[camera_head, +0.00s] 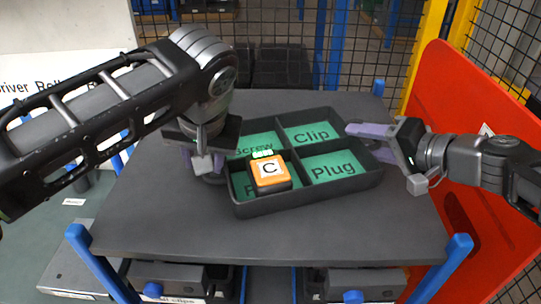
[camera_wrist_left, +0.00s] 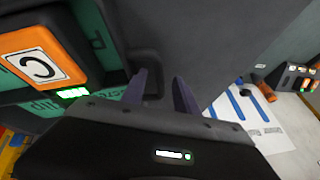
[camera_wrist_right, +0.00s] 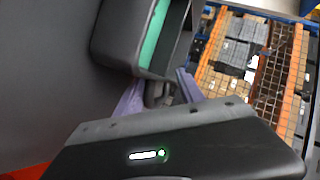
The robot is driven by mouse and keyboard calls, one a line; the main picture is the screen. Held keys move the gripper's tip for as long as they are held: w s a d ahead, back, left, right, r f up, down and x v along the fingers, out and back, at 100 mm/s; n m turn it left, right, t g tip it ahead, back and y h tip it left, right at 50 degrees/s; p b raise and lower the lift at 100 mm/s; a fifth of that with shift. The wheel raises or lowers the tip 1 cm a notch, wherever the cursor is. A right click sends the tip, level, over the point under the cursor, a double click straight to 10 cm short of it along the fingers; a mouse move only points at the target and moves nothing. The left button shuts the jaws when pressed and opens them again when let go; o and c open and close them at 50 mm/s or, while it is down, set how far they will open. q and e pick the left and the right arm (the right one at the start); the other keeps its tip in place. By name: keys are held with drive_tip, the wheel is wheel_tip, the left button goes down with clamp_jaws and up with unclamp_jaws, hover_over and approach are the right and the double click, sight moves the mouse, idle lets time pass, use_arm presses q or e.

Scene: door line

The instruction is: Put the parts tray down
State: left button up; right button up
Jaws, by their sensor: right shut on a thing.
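The parts tray (camera_head: 310,205) is dark grey with green-floored compartments; labels "Screw", "Clip" and "Plug" are readable. It is level on or just above the grey table top (camera_head: 150,210); I cannot tell if it touches. An orange box marked "C" (camera_head: 270,174) sits in the front left compartment and covers most of its label; it also shows in the left wrist view (camera_wrist_left: 38,65). My right gripper (camera_head: 365,140) is shut on the tray's right side. My left gripper (camera_head: 203,160) is at the tray's left side, its fingers apart; its hold is unclear.
Blue posts (camera_head: 453,262) stand at the table's corners. A red panel (camera_head: 460,110) is close on the right, behind my right arm. Mesh fencing (camera_head: 385,50) is behind the table. Grey bins (camera_head: 165,280) sit below the front edge. The table top is clear in front of the tray.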

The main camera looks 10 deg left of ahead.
use_arm(q)
drive_tip(key=shift+d+r, duration=0.1)
drive_tip(key=shift+d, duration=0.15)
use_arm(e)
drive_tip(key=shift+s+a+r, duration=0.1)
drive_tip(key=shift+s+a, duration=0.1)
drive_tip(key=shift+a, duration=0.2)
use_arm(q)
drive_tip(key=shift+w, duration=0.1)
use_arm(e)
drive_tip(key=shift+s+d+r, duration=0.2)
drive_tip(key=shift+s+d, duration=0.05)
drive_tip(key=shift+d, duration=0.15)
use_arm(q)
drive_tip(key=shift+a, duration=0.15)
use_arm(e)
drive_tip(key=shift+w+d+v, duration=0.1)
drive_tip(key=shift+v, duration=1.7)
drive_tip(key=shift+w+d+v, duration=0.1)
drive_tip(key=shift+d+v, duration=0.05)
drive_tip(key=shift+v, duration=1.65)
drive_tip(key=shift+f, duration=0.1)
use_arm(q)
wheel_tip(320, 180, up, 5)
drive_tip(key=p, duration=0.5)
drive_tip(key=shift+a, duration=0.15)
drive_tip(key=shift+r, duration=0.95)
use_arm(e)
wheel_tip(320, 180, up, 6)
drive_tip(key=shift+f, duration=0.25)
